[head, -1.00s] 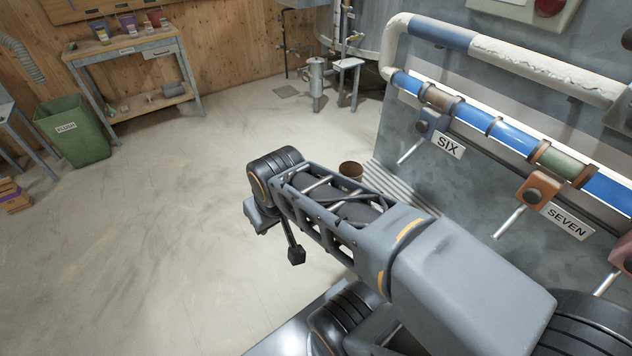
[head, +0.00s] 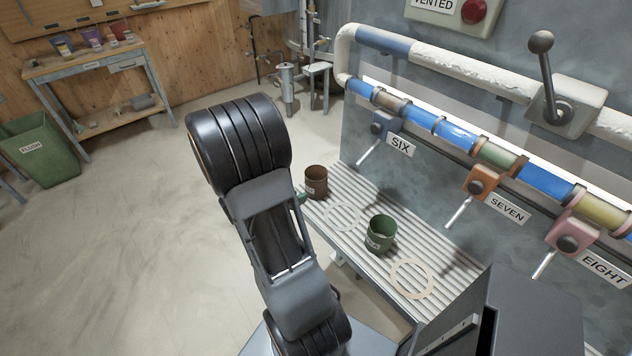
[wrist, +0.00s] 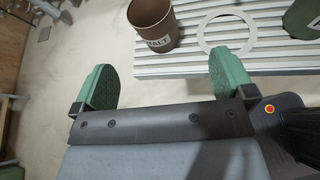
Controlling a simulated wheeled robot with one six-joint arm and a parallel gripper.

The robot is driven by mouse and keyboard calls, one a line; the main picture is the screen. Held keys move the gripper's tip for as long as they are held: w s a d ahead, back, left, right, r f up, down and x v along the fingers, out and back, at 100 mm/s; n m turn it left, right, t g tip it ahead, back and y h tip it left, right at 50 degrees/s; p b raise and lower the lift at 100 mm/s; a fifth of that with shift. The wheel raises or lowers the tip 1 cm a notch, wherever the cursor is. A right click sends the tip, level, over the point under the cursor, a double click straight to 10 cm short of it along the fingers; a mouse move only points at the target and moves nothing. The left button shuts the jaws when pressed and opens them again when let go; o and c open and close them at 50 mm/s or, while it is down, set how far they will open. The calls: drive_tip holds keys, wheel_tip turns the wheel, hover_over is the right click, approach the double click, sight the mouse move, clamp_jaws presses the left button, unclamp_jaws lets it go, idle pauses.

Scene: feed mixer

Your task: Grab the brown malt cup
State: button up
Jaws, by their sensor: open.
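The brown malt cup (head: 316,183) stands upright at the far left end of the ribbed shelf (head: 353,225). In the wrist view the brown cup (wrist: 154,24) shows its MALT label, ahead of my gripper (wrist: 165,82) and between the lines of its two green fingers. The fingers are wide apart with nothing between them, and the cup is beyond their tips.
A green cup (head: 381,234) stands on the shelf to the right, also partly in the wrist view (wrist: 303,18). Pale rings (head: 411,279) mark the shelf. Valve handles labelled SIX (head: 369,151) and SEVEN (head: 459,211) hang above it.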

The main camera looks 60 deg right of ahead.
sight(311, 178)
drive_tip(key=d+f, duration=0.1)
drive_tip(key=d, duration=0.1)
drive_tip(key=d+f+n, duration=0.1)
drive_tip(key=d, duration=0.2)
drive_tip(key=d+f+n, duration=0.1)
drive_tip(key=d+f, duration=0.1)
drive_tip(key=d, duration=0.1)
drive_tip(key=shift+d+f+t+h+p, duration=0.1)
drive_tip(key=shift+t+h+p, duration=0.2)
drive_tip(key=shift+h+p, duration=0.1)
drive_tip(key=shift+p+x, duration=0.8)
drive_tip(key=shift+x, duration=2.55)
drive_tip(key=shift+w+f, duration=0.15)
drive_tip(key=c, duration=0.8)
